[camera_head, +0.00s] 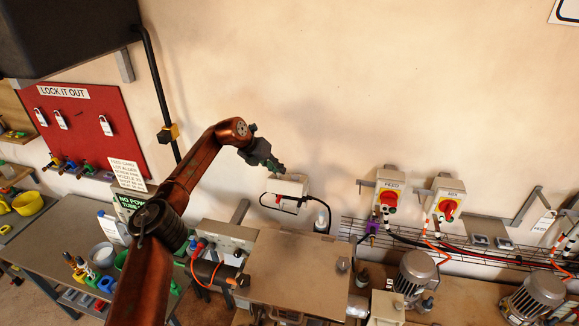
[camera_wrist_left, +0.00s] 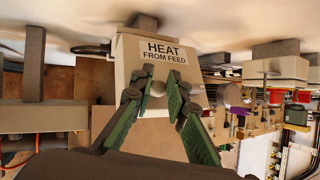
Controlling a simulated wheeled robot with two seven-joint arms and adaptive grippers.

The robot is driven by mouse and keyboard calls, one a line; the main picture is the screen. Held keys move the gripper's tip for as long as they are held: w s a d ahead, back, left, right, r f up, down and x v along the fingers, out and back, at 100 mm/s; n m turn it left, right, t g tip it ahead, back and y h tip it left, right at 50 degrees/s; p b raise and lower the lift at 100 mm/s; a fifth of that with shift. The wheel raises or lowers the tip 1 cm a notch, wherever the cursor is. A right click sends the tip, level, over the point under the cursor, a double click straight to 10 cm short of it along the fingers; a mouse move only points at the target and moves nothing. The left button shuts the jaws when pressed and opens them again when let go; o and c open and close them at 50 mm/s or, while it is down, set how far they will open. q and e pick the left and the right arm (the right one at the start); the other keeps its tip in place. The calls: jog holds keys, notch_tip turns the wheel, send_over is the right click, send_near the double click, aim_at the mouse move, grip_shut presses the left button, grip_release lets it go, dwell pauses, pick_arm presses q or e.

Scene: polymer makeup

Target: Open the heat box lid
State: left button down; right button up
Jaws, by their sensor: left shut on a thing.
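The heat box (camera_head: 290,187) is a small white box on the wall in the head view. In the left wrist view the heat box (camera_wrist_left: 190,73) is close and carries a label reading HEAT FROM FEED. My left gripper (camera_head: 276,166) reaches the box from the upper left. My right gripper is in neither view.
Two white switch boxes with red knobs, FEED (camera_head: 388,197) and AUX (camera_head: 446,203), are on the wall to the right. A wire cable tray (camera_head: 470,256) runs below them. The wall above is clear.

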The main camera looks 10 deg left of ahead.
pick_arm(q)
jog(key=shift+w+a+f+g, duration=0.15)
jog(key=shift+a+f+g, duration=0.15)
jog(key=shift+g, duration=0.1)
jog(key=shift+d, duration=0.1)
jog(key=c, duration=2.2)
grip_release()
jog(key=shift+w, duration=0.1)
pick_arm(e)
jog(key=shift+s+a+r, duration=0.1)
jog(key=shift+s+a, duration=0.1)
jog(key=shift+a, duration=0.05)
pick_arm(q)
jog(key=shift+r, duration=0.25)
jog(key=v, duration=1.1)
jog(key=shift+s+r, duration=0.15)
jog(key=shift+s, duration=0.05)
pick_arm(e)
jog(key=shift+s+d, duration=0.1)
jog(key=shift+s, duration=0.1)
